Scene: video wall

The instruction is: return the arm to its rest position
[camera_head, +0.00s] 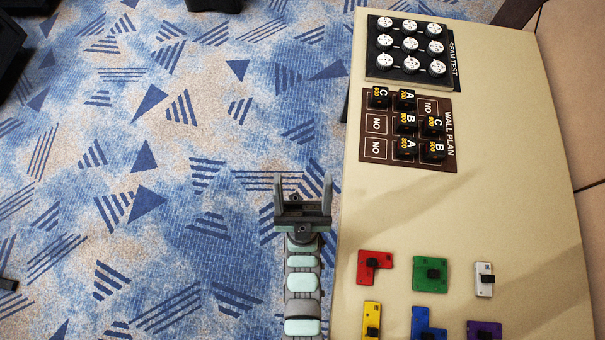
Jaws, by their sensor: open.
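My gripper (303,186) is open and empty. Its two grey fingers stand apart and point toward the top of the picture. It hangs over the patterned carpet, just left of the table's left edge, and touches nothing that I can see. My arm runs down from it to the bottom of the picture.
On the cream table (500,170) stand a seam test board (372,62) with several white round pieces and a wall plan board (375,155) with black lettered blocks. Red (367,262), green (420,275), white (485,288) and other coloured pieces lie lower down.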

